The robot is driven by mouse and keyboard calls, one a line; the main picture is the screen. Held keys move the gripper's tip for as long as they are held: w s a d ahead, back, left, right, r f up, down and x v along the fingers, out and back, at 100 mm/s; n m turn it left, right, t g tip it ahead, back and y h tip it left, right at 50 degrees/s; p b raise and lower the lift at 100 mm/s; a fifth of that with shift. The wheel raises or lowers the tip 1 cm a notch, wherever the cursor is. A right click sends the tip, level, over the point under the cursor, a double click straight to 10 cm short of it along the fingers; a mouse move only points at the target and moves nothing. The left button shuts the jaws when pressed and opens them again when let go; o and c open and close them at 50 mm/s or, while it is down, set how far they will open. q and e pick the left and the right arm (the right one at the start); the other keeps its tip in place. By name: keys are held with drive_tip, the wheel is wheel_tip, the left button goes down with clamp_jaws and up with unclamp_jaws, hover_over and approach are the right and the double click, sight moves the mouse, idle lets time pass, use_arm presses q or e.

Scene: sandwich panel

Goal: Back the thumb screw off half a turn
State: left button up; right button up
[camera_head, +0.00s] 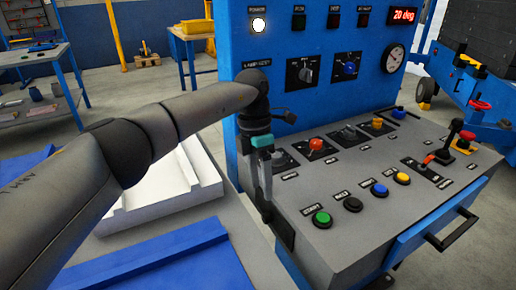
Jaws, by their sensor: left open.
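My left arm comes in from the left, and its gripper (266,205) points down at the left edge of the control panel (335,180). It is open, and I see nothing held between its fingers. I cannot tell for sure which part is the thumb screw. Along the back of the sloped top stand a red knob (316,144), a grey knob (348,133) and a yellow-orange knob (377,125). A dark knob left of the red one is partly hidden by the gripper. My right gripper is not in view.
The blue upright panel (283,100) carries dials, a gauge (393,59) and a display (403,15) reading 20 deg. A green button (322,219) and other buttons line the front. A white tray (205,170) lies left.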

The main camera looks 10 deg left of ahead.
use_arm(q)
drive_tip(key=p+v, duration=0.2)
drive_tip(key=v, duration=0.5)
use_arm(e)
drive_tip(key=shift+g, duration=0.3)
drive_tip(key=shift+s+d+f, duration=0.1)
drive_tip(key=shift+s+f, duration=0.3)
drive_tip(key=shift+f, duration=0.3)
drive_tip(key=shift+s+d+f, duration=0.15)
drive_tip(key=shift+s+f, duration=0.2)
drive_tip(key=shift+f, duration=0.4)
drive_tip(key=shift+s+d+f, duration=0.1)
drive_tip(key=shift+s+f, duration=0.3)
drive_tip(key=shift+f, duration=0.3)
